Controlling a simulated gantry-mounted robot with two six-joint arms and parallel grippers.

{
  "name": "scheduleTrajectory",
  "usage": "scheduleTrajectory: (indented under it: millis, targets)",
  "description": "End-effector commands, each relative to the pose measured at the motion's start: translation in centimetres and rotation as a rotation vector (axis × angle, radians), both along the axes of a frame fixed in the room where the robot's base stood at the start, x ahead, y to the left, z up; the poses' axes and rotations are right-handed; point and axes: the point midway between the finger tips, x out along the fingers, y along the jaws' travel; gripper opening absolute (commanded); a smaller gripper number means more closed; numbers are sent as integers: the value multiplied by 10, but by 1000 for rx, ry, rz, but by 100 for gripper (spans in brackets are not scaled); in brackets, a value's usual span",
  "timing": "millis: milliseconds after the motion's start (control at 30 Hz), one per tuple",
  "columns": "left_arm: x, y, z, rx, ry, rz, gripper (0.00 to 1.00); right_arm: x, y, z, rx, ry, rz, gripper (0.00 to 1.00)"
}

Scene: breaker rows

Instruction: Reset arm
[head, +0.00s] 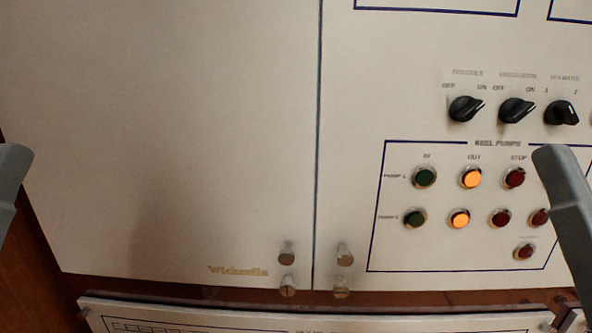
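Nothing held by either arm is in view.
A pale cabinet door (170,130) fills the left. The control panel (350,120) on the right has black rotary knobs (516,110), green buttons (424,177), lit orange buttons (471,178) and red buttons (514,177). Metal latches (287,256) sit low at the seam.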

Motion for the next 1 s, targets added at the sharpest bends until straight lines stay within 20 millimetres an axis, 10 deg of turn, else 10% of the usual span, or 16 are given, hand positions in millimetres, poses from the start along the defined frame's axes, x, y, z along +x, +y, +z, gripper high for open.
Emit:
scheduleTrajectory:
  millis: [33, 600, 1000]
  targets:
    - [0, 0, 38, 0, 1, 0, 0, 0, 0, 38, 0, 1, 0, 50]
    - [1, 0, 299, 2, 3, 1, 0, 1, 0, 300, 0, 1, 0, 50]
    - [1, 0, 322, 3, 2, 0, 0, 1, 0, 322, 0, 3, 0, 50]
